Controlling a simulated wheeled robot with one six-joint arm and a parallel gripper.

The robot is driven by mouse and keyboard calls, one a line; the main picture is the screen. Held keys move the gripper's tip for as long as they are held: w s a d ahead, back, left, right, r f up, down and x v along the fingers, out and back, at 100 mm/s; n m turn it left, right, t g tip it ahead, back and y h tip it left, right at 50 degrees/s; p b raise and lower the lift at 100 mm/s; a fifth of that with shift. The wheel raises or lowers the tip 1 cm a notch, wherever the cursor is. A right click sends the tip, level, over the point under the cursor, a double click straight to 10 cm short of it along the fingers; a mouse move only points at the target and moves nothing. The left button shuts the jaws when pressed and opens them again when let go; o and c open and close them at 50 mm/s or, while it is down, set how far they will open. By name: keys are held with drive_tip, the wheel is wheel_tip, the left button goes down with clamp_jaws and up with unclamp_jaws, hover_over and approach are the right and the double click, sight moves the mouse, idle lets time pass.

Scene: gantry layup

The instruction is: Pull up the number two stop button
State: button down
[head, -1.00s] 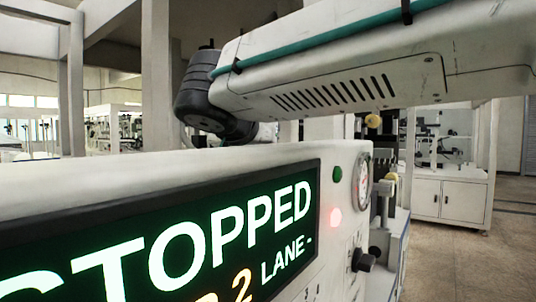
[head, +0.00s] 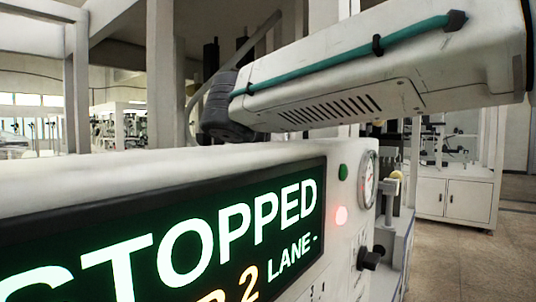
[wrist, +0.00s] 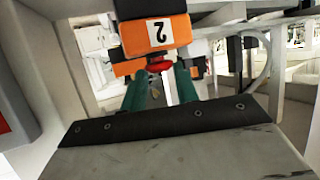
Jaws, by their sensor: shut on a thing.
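The number two stop button (wrist: 158,63) is a red knob beside an orange box (wrist: 152,37), whose white label reads "2"; the label appears upside down in the wrist view. My gripper (wrist: 160,78) has green fingers on both sides of the red knob and is shut on it. The fingers partly cover the knob, so how far it stands out cannot be told. In the head view the gripper and button are hidden behind the white sign housing.
A sign (head: 190,235) reads "STOPPED" and "2 LANE". A red lamp (head: 341,215), a green button (head: 343,172) and a gauge (head: 368,180) sit at its right. White posts and frames surround the gripper. Open floor (head: 480,255) lies at the right.

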drive_tip(key=shift+r, duration=0.6)
drive_tip(key=c, duration=1)
unclamp_jaws()
drive_tip(key=shift+c, duration=0.2)
drive_tip(key=v, duration=0.7)
drive_tip(key=shift+s, duration=0.4)
drive_tip(key=shift+a+r, duration=0.1)
drive_tip(key=shift+r, duration=0.1)
